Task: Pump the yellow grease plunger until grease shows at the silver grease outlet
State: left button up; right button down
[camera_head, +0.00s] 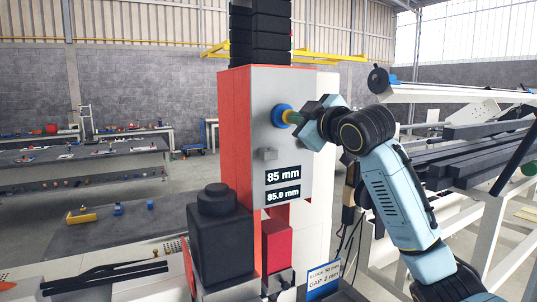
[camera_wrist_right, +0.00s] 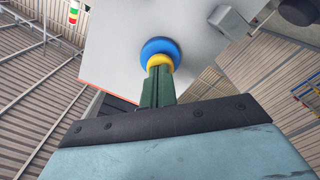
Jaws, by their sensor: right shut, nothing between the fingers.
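The yellow grease plunger (camera_wrist_right: 158,62) sits in a blue collar (camera_wrist_right: 162,47) on the grey front plate of the red machine. In the head view the blue collar (camera_head: 282,115) shows, with a little yellow in front of it. My right gripper (camera_head: 299,117) is shut. Its green fingers (camera_wrist_right: 158,84) point straight at the plunger, with their tips at or very close to its yellow face; I cannot tell whether they touch. The silver grease outlet (camera_head: 268,154) is a small block below and left of the collar. It also shows in the wrist view (camera_wrist_right: 230,22), plain grey. My left gripper is out of view.
Two displays (camera_head: 283,185) below the outlet read 85 mm and 85.0 mm. A black block (camera_head: 219,245) stands at the machine's front left. A rack of dark bars (camera_head: 470,150) fills the right. Workbenches (camera_head: 80,155) stand behind at left.

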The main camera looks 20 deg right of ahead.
jog(key=shift+w, duration=0.1)
dwell(0.4)
jog(key=shift+s+d+b, duration=0.1)
jog(key=shift+s+b, duration=0.2)
jog(key=shift+s, duration=1.05)
jog(key=shift+w, duration=0.15)
jog(key=shift+w+p, duration=0.3)
jog(key=shift+w, duration=0.9)
jog(key=shift+s, duration=0.1)
jog(key=shift+s+b, duration=0.3)
jog(key=shift+s, duration=1)
jog(key=shift+w, duration=0.15)
